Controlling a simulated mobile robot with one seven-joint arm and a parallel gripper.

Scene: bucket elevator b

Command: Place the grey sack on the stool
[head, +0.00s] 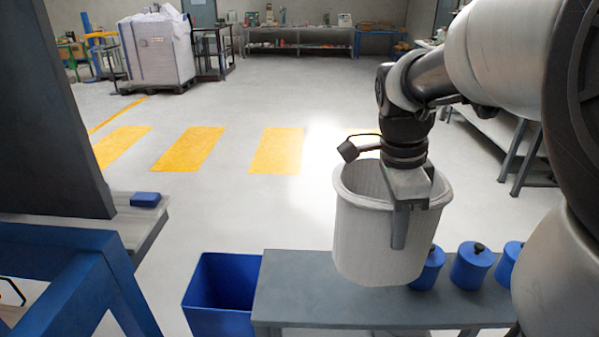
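No grey sack can be made out for sure; a large pale bulk bag (158,50) stands on a pallet far back on the left. A light grey, round, open-topped bucket (365,240) is in front of my arm. My gripper (399,225) points down at its near rim, with one finger along the outside wall. The other finger is hidden, so its grip cannot be judged. The bucket overlaps a low grey bench or stool (290,295); I cannot tell whether it touches the top.
Several blue canisters (471,266) with black knobs line the bench's right side. An open blue bin (222,290) stands to its left. A small blue block (145,199) lies on a ledge beside a blue frame (75,285). The floor with yellow stripes (277,150) is clear.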

